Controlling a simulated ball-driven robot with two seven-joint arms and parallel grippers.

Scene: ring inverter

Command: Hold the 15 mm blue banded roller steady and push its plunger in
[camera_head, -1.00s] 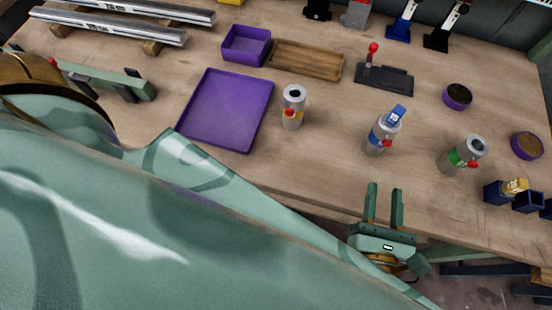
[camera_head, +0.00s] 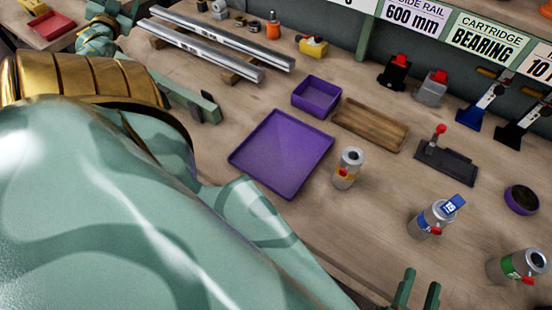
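The blue banded roller (camera_head: 425,223) stands upright on the bench at the right, a grey cylinder with a blue band. A blue tag (camera_head: 454,205) marked 15 is at its top, and its red plunger (camera_head: 437,232) shows low on the side. My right gripper (camera_head: 423,277) is at the bottom edge with its two green fingers apart and nothing seen between them. It is below the roller in the picture, not touching it; its base is cut off. My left gripper (camera_head: 118,8) seems to show small at the top left, its fingers unclear.
A purple tray (camera_head: 280,155), purple box (camera_head: 316,97), wooden tray (camera_head: 371,124), red-knobbed black fixture (camera_head: 445,163) and purple round dish (camera_head: 521,199) lie around. Metal rails (camera_head: 215,50) lie at the back left.

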